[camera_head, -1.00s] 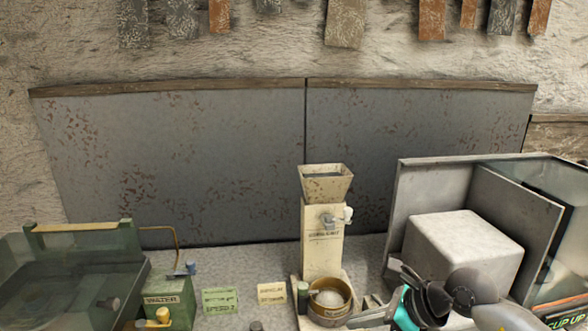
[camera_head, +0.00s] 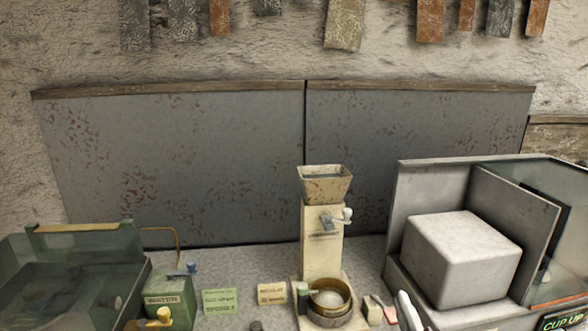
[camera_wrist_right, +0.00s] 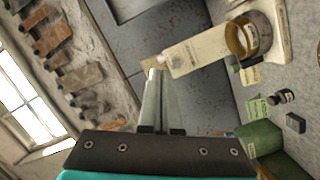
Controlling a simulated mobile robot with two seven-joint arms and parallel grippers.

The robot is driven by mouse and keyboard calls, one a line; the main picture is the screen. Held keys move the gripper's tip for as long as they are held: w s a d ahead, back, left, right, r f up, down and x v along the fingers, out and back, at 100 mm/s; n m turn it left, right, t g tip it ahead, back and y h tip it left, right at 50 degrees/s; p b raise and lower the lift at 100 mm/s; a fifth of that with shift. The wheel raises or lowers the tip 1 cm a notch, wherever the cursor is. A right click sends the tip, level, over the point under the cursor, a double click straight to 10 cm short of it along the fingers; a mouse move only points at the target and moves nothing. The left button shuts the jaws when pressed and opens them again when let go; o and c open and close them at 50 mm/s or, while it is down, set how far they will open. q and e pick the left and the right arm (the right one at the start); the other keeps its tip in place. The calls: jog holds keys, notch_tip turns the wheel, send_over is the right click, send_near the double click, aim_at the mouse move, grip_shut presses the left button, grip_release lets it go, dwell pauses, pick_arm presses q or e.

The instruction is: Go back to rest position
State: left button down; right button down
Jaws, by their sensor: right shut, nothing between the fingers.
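My right gripper (camera_wrist_right: 158,80) shows in the right wrist view, its two long grey fingers together and empty, pointing toward the back wall. In the head view only a pale curved piece shows at the bottom edge, probably part of my right arm. My left gripper is in neither view.
A green WATER box (camera_head: 168,299) stands left. A grey block (camera_head: 462,250) sits in an open housing (camera_head: 432,185) at right.

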jog(key=s+d+f+m+g+h, duration=0.1)
jog(key=s+d+f+m+g, duration=0.1)
jog(key=s+f+m+g, duration=0.65)
jog(key=s+a+f+g+y, duration=0.4)
jog(key=s+f, duration=0.6)
jog(key=s, duration=0.5)
notch_tip(320, 180, down, 28)
jog(key=s+r+g+h+b, duration=0.1)
jog(key=s+g+b, duration=0.15)
jog(key=b, duration=0.35)
jog(key=s+d+f+b, duration=0.1)
jog(key=s+f+b, duration=0.1)
jog(key=s+f, duration=0.5)
jog(key=s+d+f+g+b, duration=0.1)
jog(key=s+f+b, duration=0.1)
jog(key=s+f, duration=0.5)
notch_tip(320, 180, down, 5)
jog(key=shift+d+r+h+b, duration=0.15)
jog(key=shift+d+h+b, duration=0.15)
jog(key=shift+s, duration=0.1)
